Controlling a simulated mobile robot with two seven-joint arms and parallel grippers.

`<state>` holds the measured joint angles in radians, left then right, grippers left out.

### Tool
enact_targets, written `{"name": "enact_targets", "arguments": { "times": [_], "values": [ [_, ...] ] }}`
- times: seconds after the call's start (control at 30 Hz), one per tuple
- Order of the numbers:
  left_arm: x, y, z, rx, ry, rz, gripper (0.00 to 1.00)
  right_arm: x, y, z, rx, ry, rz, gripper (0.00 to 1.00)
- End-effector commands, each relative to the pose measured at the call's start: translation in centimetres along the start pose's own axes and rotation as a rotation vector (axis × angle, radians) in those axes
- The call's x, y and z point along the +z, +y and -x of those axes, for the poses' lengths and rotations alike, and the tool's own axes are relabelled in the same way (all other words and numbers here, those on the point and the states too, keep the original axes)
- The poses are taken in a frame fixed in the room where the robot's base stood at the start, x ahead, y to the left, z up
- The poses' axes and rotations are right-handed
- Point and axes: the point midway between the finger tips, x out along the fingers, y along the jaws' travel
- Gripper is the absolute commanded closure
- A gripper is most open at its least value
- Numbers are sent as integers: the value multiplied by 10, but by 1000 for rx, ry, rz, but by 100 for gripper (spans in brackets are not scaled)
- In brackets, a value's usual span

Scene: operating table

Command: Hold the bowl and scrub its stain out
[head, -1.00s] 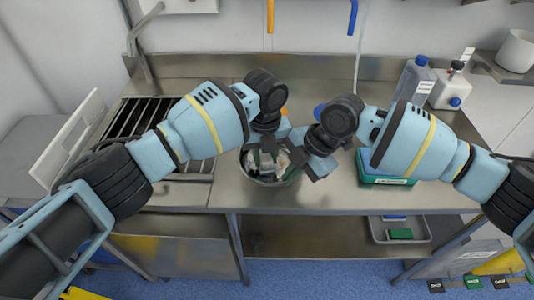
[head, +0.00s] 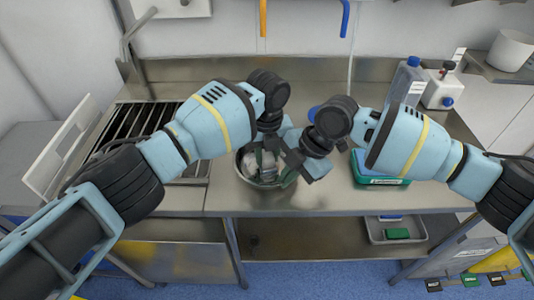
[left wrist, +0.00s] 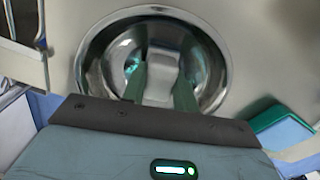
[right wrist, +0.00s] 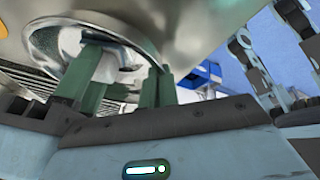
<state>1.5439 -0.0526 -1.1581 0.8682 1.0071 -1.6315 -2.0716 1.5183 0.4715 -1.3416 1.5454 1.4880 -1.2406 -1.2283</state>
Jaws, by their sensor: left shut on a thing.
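The steel bowl (head: 266,184) stands on the steel counter, below both grippers. My left gripper (head: 268,158) reaches down into it. In the left wrist view its two green fingers (left wrist: 160,78) are shut on a pale grey-white block (left wrist: 160,72) inside the bowl (left wrist: 92,60). A small teal patch (left wrist: 130,68) shows on the bowl's inner left wall; I cannot tell whether it is stain or reflection. My right gripper (head: 304,165) is at the bowl's right side. In the right wrist view its fingers (right wrist: 122,82) stand apart near the rim (right wrist: 45,32); contact is unclear.
A green and blue box (head: 380,172) lies right of the bowl. Bottles (head: 408,80) stand at the back right. A dark slatted rack (head: 135,130) is at the left. The counter's front edge is close to the bowl; a tray (head: 397,231) sits below.

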Motion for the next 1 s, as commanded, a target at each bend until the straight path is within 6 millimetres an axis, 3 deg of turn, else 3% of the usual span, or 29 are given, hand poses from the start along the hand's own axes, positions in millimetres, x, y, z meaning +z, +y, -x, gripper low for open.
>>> {"name": "enact_targets", "arguments": {
  "times": [0.6,1.0],
  "values": [
    [-10,19,1,-2,1,-6,90,0,0,0,1,3,-4,100],
    [-6,11,1,-2,1,-3,90,0,0,0,1,2,-4,100]
  ]
}}
